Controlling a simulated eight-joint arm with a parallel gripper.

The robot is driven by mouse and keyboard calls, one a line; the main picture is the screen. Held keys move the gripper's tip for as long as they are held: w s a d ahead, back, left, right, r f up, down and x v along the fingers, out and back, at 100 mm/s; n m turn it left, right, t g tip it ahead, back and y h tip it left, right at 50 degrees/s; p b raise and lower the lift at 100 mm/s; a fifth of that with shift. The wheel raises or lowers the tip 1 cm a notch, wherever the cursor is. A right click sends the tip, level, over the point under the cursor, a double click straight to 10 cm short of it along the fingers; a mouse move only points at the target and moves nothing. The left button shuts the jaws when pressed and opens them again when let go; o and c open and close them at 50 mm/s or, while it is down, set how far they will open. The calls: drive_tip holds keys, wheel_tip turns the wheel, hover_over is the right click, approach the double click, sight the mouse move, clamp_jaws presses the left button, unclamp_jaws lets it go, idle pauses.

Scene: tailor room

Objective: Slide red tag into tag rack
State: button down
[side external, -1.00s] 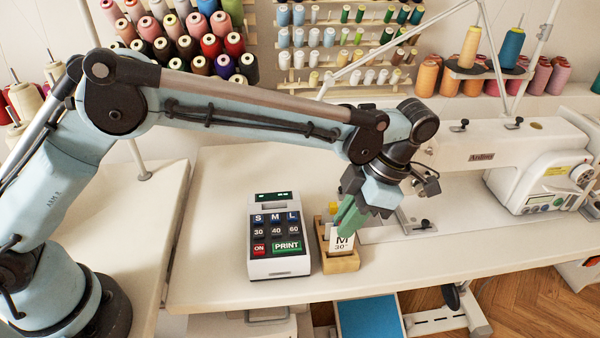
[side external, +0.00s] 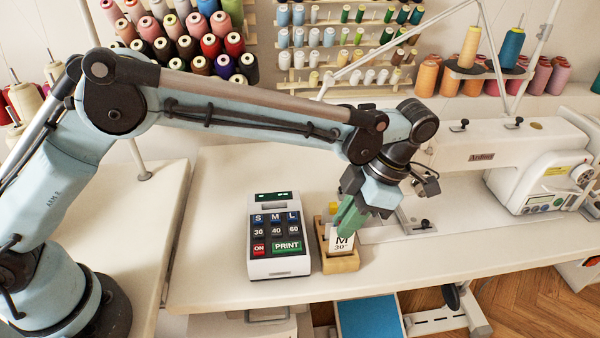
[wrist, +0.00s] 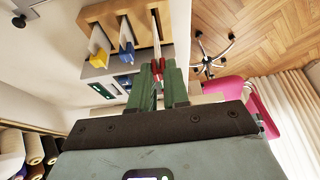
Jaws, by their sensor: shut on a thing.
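The wooden tag rack (side external: 340,264) stands on the table to the right of the label printer. In the wrist view the rack (wrist: 145,36) is at the top, with a yellow tag (wrist: 99,57) and a blue tag (wrist: 126,48) in it. My gripper (side external: 346,222), with green fingers, is over the rack's near end. It is shut on the red tag (wrist: 157,72), whose red part shows between the fingertips. A white card (side external: 343,240) marked M 30 stands upright below the fingers, at the rack's near end. The fingers hide the red part in the side view.
The label printer (side external: 278,238) stands close to the left of the rack. A white sewing machine (side external: 500,160) is at the right. Thread spools fill the wall behind. The table's front edge is just in front of the rack.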

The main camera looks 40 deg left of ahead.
drive_tip(key=shift+f, duration=0.2)
drive_tip(key=shift+f, duration=0.35)
drive_tip(key=shift+f, duration=0.35)
drive_tip(key=shift+f, duration=0.35)
drive_tip(key=shift+f, duration=0.35)
drive_tip(key=c, duration=1)
unclamp_jaws()
drive_tip(key=shift+c, duration=0.2)
drive_tip(key=shift+r, duration=0.1)
